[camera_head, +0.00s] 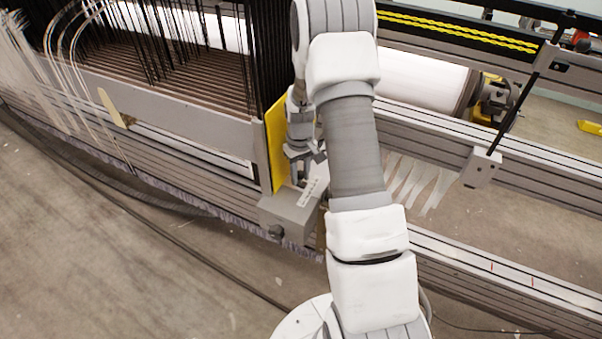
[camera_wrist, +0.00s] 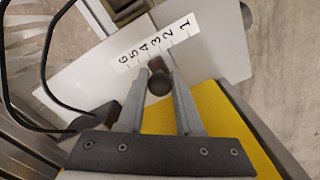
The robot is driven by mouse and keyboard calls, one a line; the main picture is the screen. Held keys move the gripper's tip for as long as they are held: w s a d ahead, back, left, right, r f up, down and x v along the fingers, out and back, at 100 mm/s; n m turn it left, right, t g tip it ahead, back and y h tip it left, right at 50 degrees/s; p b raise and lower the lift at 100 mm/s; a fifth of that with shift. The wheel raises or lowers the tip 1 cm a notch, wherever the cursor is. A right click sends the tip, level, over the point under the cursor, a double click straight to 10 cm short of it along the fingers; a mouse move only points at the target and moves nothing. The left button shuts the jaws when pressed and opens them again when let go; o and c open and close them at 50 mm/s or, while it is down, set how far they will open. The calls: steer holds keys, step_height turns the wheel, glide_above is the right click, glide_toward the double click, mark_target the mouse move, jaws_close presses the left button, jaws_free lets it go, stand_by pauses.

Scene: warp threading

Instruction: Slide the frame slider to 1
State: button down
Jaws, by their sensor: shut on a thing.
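The frame slider is a dark round knob (camera_wrist: 159,84) standing beside a white number strip (camera_wrist: 155,44) that reads 6 to 1 from left to right in the wrist view. The knob is nearest the 3 and 4 marks, though the slanted view leaves its exact reading unclear. My gripper (camera_wrist: 160,80) has one finger on each side of the knob and is shut on it. In the head view, my gripper (camera_head: 304,158) reaches down to the grey box (camera_head: 285,212) that bears the strip (camera_head: 312,191). The knob is hidden there.
A yellow panel (camera_head: 274,145) stands upright right behind the box, close beside my gripper. The loom's grey frame beam (camera_head: 190,118) and dark warp wires lie to the left. A white roller (camera_head: 415,82) is at the right. Floor in front is open.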

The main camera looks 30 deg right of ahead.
mark_target(291, 199)
steer(key=s+a, duration=0.1)
steer(key=a, duration=0.1)
steer(key=s+a, duration=0.2)
steer(key=shift+s+a+p, duration=0.3)
steer(key=shift+a+p, duration=0.05)
steer(key=shift+p, duration=0.05)
steer(key=c, duration=0.6)
jaws_free()
steer(key=shift+r, duration=0.1)
steer(key=shift+w+r, duration=0.1)
steer(key=shift+r, duration=0.3)
step_height(291, 199, up, 16)
steer(key=p, duration=0.5)
steer(key=shift+r, duration=0.2)
